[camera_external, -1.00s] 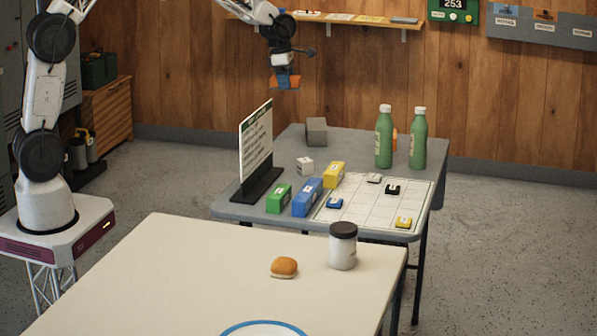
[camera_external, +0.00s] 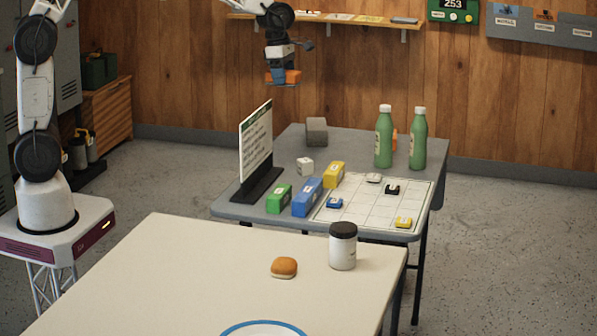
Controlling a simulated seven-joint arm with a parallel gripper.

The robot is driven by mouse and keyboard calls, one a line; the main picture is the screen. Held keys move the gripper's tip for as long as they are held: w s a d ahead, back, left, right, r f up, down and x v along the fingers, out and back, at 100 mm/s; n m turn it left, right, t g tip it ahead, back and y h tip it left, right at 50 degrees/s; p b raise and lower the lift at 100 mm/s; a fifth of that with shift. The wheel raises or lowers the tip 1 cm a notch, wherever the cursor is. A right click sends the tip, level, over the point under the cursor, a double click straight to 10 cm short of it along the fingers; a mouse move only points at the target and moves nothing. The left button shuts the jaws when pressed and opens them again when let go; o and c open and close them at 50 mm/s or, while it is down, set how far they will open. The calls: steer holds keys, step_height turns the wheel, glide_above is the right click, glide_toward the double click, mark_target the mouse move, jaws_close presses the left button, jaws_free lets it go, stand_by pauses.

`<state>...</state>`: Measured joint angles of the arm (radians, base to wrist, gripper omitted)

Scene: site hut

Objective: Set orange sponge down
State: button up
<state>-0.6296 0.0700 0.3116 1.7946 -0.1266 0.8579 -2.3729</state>
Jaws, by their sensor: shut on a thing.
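The orange sponge (camera_external: 293,77) is held in my gripper (camera_external: 281,80), high in front of the wood-panelled wall and above the far side of the grey table (camera_external: 232,208). My gripper points down and is shut on the sponge. The sponge looks about level and touches nothing below it. Part of it is hidden behind the gripper's fingers.
The grey table holds a sign (camera_external: 256,150), a grey block (camera_external: 316,131), green bottles (camera_external: 384,140), coloured boxes (camera_external: 307,197) and a grid sheet (camera_external: 376,207). The cream table (camera_external: 180,270) in front holds a bun (camera_external: 284,267), a jar (camera_external: 343,250) and a blue-rimmed plate (camera_external: 262,327).

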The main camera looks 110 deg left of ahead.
steer(key=s+d+r+m, duration=0.1)
steer(key=s+d+m, duration=0.1)
steer(key=d, duration=1.4)
steer(key=s+d+m, duration=0.2)
steer(key=d, duration=1.4)
steer(key=s+d+f+m+h, duration=0.1)
steer(key=s+d+m, duration=0.1)
steer(key=s+d, duration=0.7)
steer(key=s+d+f+m, duration=0.2)
steer(key=s+d, duration=0.5)
steer(key=d, duration=0.4)
step_height(320, 180, down, 22)
steer(key=shift+w+f, duration=0.1)
steer(key=shift+w, duration=0.15)
glide_above(199, 259)
steer(key=shift+f, duration=0.75)
steer(key=shift+a+f, duration=0.1)
steer(key=shift+f, duration=1.65)
